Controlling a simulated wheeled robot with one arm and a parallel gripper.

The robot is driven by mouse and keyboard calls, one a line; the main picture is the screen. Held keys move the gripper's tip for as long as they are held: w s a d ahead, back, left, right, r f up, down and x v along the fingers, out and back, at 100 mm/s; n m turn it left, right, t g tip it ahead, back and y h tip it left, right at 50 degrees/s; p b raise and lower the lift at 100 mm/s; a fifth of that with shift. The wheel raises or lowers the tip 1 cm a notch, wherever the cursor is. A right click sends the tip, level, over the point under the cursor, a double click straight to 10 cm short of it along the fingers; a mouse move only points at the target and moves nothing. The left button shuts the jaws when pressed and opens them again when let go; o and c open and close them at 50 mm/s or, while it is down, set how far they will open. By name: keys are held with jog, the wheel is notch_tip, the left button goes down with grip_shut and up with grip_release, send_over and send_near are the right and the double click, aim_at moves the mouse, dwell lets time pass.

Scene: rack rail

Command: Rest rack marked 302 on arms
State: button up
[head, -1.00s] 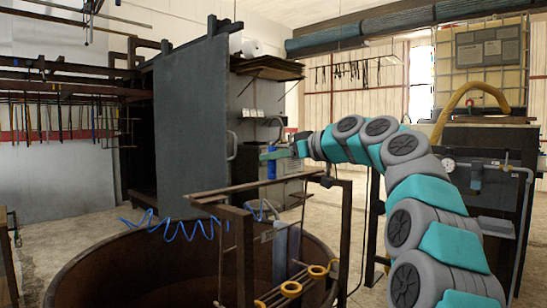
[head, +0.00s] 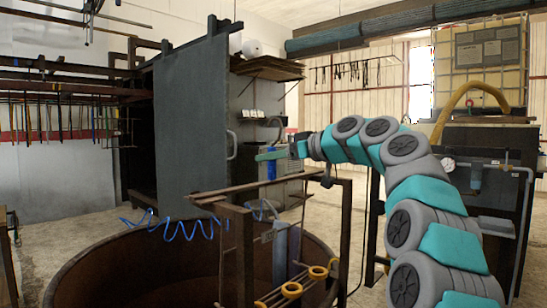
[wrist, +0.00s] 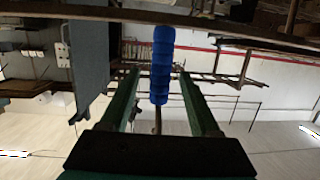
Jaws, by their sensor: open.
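My gripper (head: 262,156) is open, held out level above a rusty metal frame (head: 245,255). A blue ribbed grip (wrist: 162,65) stands upright between my two green fingers in the wrist view, with a gap on each side. In the head view a bit of the blue grip (head: 271,170) shows just below the fingers. A thin rod runs on from the grip in the wrist view. No number 302 is readable in either view, so I cannot tell which piece is the marked rack.
A large round rusty tub (head: 95,265) stands around the frame. Yellow rings (head: 292,289) sit on low bars there. A blue coiled hose (head: 175,228) crosses the tub. A grey sliding door (head: 190,115) stands behind. Hanging rods (head: 60,118) line the left wall.

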jog(key=b+v, duration=0.1)
jog(key=v, duration=0.6)
jog(key=s+f+m+g+h, duration=0.3)
jog(key=s+f, duration=0.7)
jog(key=f, duration=0.3)
jog(key=s+f+m+g+h, duration=0.3)
jog(key=s+f+h, duration=0.1)
jog(key=s+f, duration=0.8)
jog(key=s+d+f+m+g+h, duration=0.2)
jog(key=s+d+f, duration=0.5)
jog(key=s+f, duration=0.4)
jog(key=s+d+f+m+g+h, duration=0.2)
jog(key=s+d+f, duration=0.5)
jog(key=s, duration=0.8)
notch_tip(320, 180, down, 4)
jog(key=shift+d+r+m+g+h+p, duration=0.1)
jog(key=shift+d+m+g+h+p, duration=0.25)
jog(key=shift+m+h, duration=0.45)
